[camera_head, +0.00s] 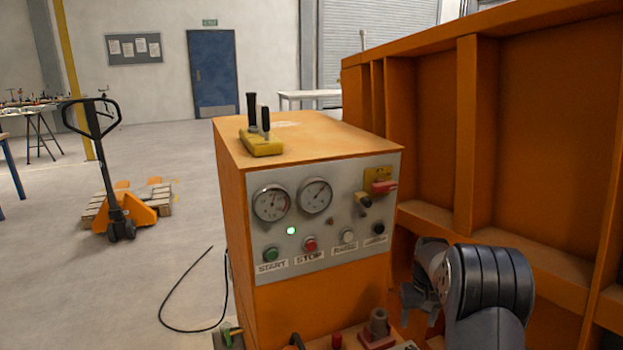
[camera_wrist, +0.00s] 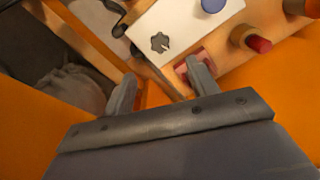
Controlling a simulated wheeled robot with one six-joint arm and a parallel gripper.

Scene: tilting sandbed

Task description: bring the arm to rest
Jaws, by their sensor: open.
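My gripper (camera_wrist: 160,92) is open in the wrist view, its two grey fingers apart with nothing between them. Beyond the fingers are an orange surface and part of a white plate (camera_wrist: 168,22). In the head view my arm (camera_head: 487,285) is at the lower right, bent, in front of the orange ribbed wall and right of the control cabinet. My gripper (camera_head: 418,300) there hangs beside the cabinet's right edge, partly hidden by the arm.
The orange control cabinet (camera_head: 300,320) carries gauges, a lit green lamp, buttons and a red-handled switch (camera_head: 382,187). A yellow lever block (camera_head: 261,143) sits on top. The orange ribbed wall (camera_head: 540,140) closes the right. A pallet truck (camera_head: 128,212) stands left on open floor.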

